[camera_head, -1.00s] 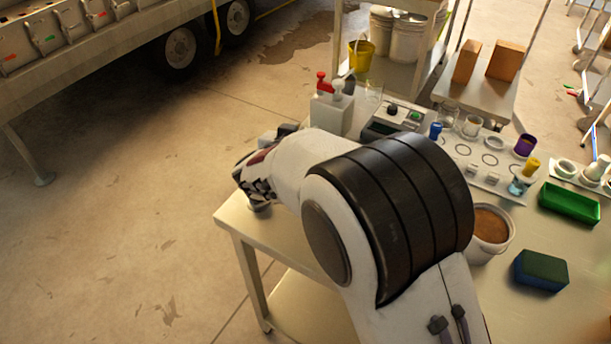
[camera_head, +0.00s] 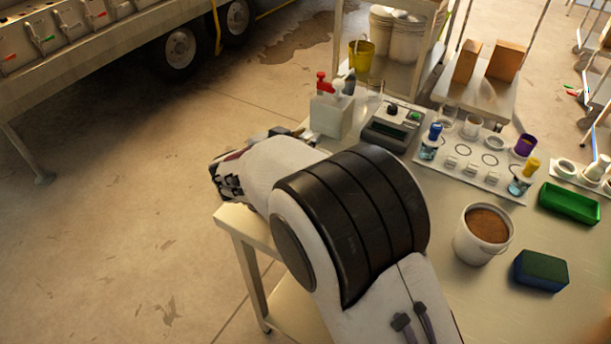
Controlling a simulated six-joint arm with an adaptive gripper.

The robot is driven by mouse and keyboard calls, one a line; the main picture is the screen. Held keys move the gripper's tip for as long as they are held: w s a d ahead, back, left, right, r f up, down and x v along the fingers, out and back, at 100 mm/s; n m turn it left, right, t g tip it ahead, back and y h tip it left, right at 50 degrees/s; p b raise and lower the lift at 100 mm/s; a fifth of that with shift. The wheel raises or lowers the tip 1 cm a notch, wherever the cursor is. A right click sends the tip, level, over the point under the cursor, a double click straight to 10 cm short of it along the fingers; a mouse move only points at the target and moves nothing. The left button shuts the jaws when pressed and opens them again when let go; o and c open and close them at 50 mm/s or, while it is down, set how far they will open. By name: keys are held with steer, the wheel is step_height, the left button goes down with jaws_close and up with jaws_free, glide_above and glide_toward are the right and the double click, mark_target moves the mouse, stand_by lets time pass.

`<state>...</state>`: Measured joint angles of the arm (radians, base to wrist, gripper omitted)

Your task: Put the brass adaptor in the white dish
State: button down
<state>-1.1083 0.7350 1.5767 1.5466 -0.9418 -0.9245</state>
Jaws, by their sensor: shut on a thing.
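My gripper (camera_head: 226,182) is at the left end of my white arm, over or just beyond the table's left corner. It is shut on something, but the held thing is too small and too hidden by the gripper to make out. I cannot pick out the brass adaptor in this view. I cannot tell which piece is the white dish. A small round white piece (camera_head: 495,143) is on the white board, and another (camera_head: 566,167) is at the right. My arm hides the table's left middle part.
A white bottle holder (camera_head: 331,115) and a grey instrument (camera_head: 391,128) stand at the back. The white board (camera_head: 470,181) holds jars and small pieces. A brown-filled bucket (camera_head: 483,235), a green tray (camera_head: 569,204) and a green-blue sponge (camera_head: 541,270) are at the right.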

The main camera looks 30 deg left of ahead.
steer(key=shift+f, duration=2.5)
steer(key=shift+f, duration=2.3)
steer(key=shift+f, duration=0.15)
steer(key=c, duration=1.7)
jaws_free()
steer(key=shift+f, duration=0.1)
steer(key=shift+s, duration=0.1)
